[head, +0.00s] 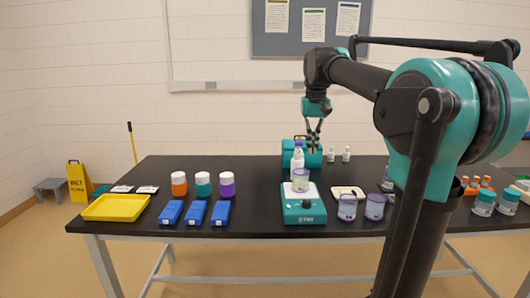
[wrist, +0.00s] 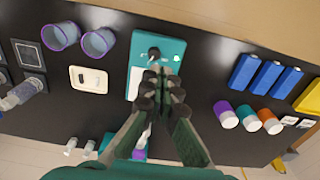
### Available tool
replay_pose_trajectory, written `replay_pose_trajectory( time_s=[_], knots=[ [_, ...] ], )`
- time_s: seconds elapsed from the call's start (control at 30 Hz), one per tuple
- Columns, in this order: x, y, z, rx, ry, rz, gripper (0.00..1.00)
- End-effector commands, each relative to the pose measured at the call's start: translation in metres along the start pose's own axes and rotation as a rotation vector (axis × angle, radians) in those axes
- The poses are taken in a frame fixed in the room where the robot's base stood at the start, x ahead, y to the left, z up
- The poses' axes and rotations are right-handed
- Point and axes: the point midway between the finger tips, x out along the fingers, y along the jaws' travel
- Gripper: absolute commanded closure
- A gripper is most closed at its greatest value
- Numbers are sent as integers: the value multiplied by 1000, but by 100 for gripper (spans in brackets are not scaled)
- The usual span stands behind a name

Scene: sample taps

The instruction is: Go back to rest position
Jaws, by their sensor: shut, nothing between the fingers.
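My gripper (head: 314,143) hangs from the arm above the back of the black table (head: 255,222), fingers pointing down. It is shut and empty. In the wrist view the gripper (wrist: 161,78) points over the teal device (wrist: 172,52), covering part of it. The teal device (head: 304,215) stands at the front middle of the table, with a clear cup (head: 300,181) on its top. A white bottle with a purple cap (head: 297,158) is behind it, close below my gripper.
Blue boxes (head: 196,212), jars with orange, teal and purple bodies (head: 203,185) and a yellow tray (head: 116,207) are on the left. Purple-rimmed cups (head: 347,208) stand right of the device. A teal case (head: 313,160) is at the back. Air above the table's left is free.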

Motion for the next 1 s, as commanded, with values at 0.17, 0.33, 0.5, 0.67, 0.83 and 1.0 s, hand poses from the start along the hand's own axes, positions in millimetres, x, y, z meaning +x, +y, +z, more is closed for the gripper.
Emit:
replay_pose_trajectory(
  time_s=[0.17,0.33,0.5,0.67,0.83,1.0],
  knots=[
    [22,3,6,1,21,-2,100],
    [53,7,14,1,50,-4,100],
    [97,13,31,1,93,-6,100],
    [162,20,63,2,154,-8,100],
    [244,30,122,2,236,-8,100],
    [306,36,180,3,306,-5,100]
  ],
)
